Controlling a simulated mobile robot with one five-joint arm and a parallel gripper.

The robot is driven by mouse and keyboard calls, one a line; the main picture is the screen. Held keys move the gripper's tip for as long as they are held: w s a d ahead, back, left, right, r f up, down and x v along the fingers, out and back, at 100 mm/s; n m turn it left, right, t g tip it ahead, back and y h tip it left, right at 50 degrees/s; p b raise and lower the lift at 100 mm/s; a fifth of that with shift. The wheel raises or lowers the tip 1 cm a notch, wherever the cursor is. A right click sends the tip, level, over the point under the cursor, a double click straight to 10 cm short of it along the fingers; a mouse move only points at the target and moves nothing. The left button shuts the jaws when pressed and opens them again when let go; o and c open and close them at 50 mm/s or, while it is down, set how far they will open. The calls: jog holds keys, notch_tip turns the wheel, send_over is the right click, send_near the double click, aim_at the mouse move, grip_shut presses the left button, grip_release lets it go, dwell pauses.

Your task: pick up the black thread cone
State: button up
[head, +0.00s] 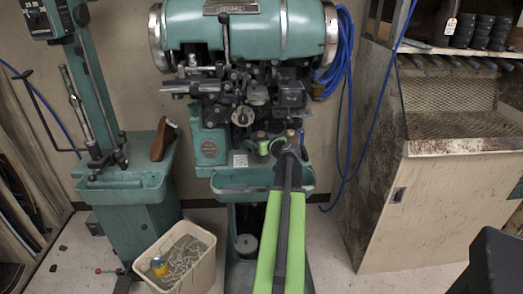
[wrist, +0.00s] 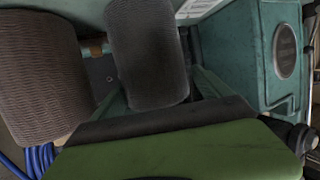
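My gripper (head: 284,148) is at the front of the green stitching machine, at the end of my green and black arm. Two dark, finely ribbed cylindrical shapes fill much of the wrist view, one at the left (wrist: 42,75) and one near the middle (wrist: 147,52). They look like wound dark thread, but I cannot tell for sure which is the black thread cone. They appear close to my gripper's green and black body (wrist: 180,150). Contact with them is unclear. My fingertips are not distinct, so their opening and any grasp cannot be judged.
The stitching machine (head: 245,35) stands behind my gripper, with a tray (head: 232,180) below. A cream bin (head: 205,270) is on the floor at left, near a green stand (head: 125,185). A wooden cabinet (head: 415,210) stands at right. Blue hose (head: 345,60) hangs beside the machine.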

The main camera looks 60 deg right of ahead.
jog(key=shift+s+d, duration=0.3)
jog(key=shift+s, duration=0.1)
jog(key=c, duration=1.4)
